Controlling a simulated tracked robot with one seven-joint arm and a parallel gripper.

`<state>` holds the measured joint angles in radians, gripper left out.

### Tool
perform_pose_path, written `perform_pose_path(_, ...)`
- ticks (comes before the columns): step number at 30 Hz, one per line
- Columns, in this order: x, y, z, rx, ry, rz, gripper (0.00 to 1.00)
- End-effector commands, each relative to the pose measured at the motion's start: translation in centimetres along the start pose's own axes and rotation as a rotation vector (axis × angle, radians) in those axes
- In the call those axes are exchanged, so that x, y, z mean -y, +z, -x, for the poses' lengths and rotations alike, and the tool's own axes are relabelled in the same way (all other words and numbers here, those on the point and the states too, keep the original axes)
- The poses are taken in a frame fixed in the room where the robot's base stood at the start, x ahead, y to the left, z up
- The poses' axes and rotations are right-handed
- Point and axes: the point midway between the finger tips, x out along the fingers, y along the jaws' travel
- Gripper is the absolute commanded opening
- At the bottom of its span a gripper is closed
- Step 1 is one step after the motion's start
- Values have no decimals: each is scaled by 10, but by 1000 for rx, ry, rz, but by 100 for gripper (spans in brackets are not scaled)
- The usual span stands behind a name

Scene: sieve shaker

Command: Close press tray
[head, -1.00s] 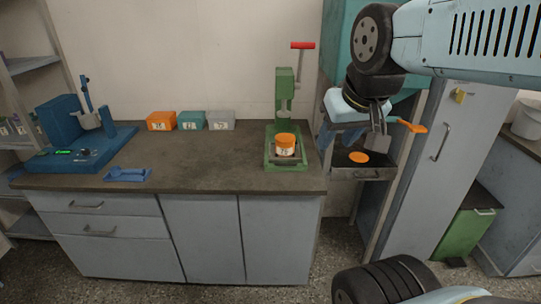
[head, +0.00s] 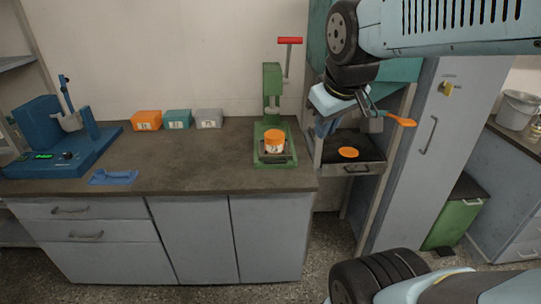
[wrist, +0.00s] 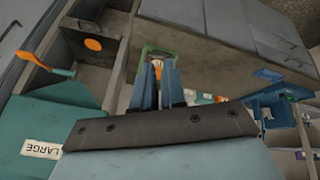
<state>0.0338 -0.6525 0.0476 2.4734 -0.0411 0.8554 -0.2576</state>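The green press (head: 271,80) with a red handle stands at the right end of the counter. Its low green tray (head: 262,164) faces the front, with an orange-lidded jar (head: 274,146) upright on it. How far the tray is pulled out is hard to tell. The fingers hide part of the green press (wrist: 149,49) and jar there.
A stand with a dark shelf (head: 366,143), an orange disc (head: 348,152) and an orange-ended lever (head: 402,121) is close to my gripper. Orange, teal and grey boxes (head: 177,119) and a blue machine (head: 45,135) stand further left. The counter's middle is clear.

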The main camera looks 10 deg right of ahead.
Motion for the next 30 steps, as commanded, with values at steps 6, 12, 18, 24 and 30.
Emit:
perform_pose_path(6,-10,-36,-40,73,34,468,0)
perform_pose_path(12,-17,-66,-81,129,23,910,0)
perform_pose_path(18,-20,-92,-127,163,-25,1353,0)
perform_pose_path(24,-20,-112,-178,159,-98,1791,0)
perform_pose_path(30,-15,-127,-231,106,-177,2214,0)
